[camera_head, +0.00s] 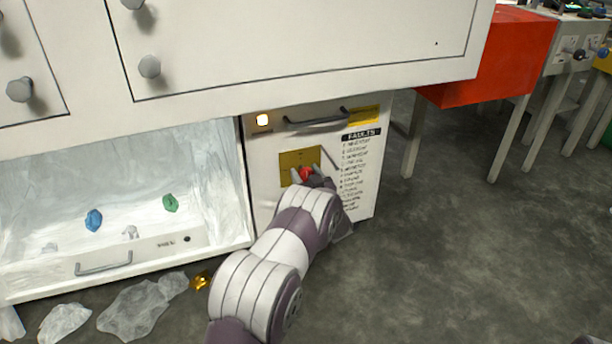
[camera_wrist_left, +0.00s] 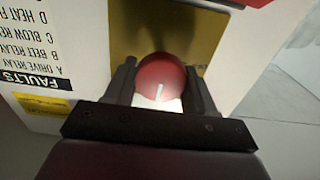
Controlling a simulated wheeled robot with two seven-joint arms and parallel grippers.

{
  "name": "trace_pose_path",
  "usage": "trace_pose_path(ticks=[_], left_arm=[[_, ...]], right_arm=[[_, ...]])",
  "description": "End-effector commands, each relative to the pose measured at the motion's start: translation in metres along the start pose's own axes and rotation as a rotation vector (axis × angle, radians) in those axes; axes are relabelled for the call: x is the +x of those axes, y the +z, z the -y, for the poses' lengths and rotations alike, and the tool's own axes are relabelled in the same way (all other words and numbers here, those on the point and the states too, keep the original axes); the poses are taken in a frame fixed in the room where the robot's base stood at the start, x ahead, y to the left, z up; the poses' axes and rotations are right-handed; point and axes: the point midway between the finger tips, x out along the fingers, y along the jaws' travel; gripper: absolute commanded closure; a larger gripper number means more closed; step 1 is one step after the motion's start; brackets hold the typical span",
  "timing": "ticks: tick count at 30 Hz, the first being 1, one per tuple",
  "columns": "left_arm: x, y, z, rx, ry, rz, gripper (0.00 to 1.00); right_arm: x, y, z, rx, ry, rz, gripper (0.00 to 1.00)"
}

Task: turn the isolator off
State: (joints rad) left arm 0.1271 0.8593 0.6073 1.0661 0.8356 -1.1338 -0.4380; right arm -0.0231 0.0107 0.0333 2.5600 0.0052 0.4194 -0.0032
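The isolator is a round red knob (camera_head: 306,173) on a yellow plate (camera_head: 288,160) on the white cabinet front. In the left wrist view the knob (camera_wrist_left: 160,72) has a white pointer mark running toward the bottom of that picture, slightly tilted. My left gripper (camera_head: 308,177) is at the knob. In the left wrist view its two dark fingers (camera_wrist_left: 162,82) lie along opposite sides of the knob with no clear gap, so it appears shut on it. The yellow plate (camera_wrist_left: 205,42) shows behind the knob. My right gripper is not in view.
The cabinet panel has a lit lamp (camera_head: 263,120), a handle (camera_head: 316,120) and a FAULTS list (camera_head: 358,160). An open film-lined bay (camera_head: 110,190) is at left. Crumpled film (camera_head: 140,305) lies on the floor. A red-sided table (camera_head: 490,65) stands at right; the floor between is clear.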

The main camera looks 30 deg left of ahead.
Motion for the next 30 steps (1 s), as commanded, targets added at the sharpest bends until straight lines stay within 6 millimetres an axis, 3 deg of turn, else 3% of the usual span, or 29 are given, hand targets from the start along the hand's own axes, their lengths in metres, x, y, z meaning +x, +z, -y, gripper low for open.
trace_pose_path(ticks=[14,30], left_arm=[[-0.001,0.0,0.001,-0.09,0.0,0.001,0.76],[-0.001,0.001,0.003,-0.565,-0.001,0.002,0.76]], right_arm=[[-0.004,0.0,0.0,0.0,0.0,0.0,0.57],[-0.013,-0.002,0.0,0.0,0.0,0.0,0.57]])
